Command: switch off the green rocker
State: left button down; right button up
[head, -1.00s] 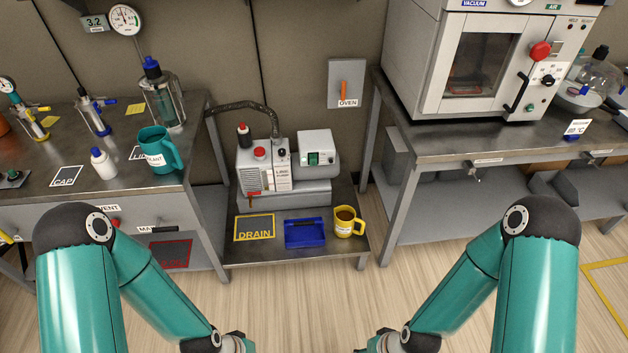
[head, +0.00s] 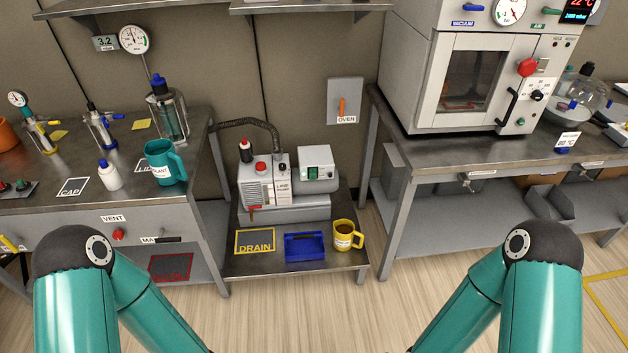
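A green rocker (head: 313,176) sits on the front face of the white-grey motor box of the pump (head: 268,188), on the low table in the middle. It is small, and I cannot tell which way it is tipped. My teal arms come in at the lower left and lower right. Both run out of the bottom of the picture, so neither gripper is in view. Nothing of mine is near the pump.
The low table (head: 230,266) also carries a blue tray (head: 305,247) and a yellow mug (head: 344,236) in front of the pump. A bench (head: 125,197) stands left; a vacuum oven (head: 470,85) stands on the right bench (head: 450,150). The floor in front is clear.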

aim_at(313, 171)
jog(key=z, duration=0.15)
jog(key=i, duration=1.1)
jog(key=z, duration=0.55)
jog(key=i, duration=0.4)
jog(key=z, duration=0.15)
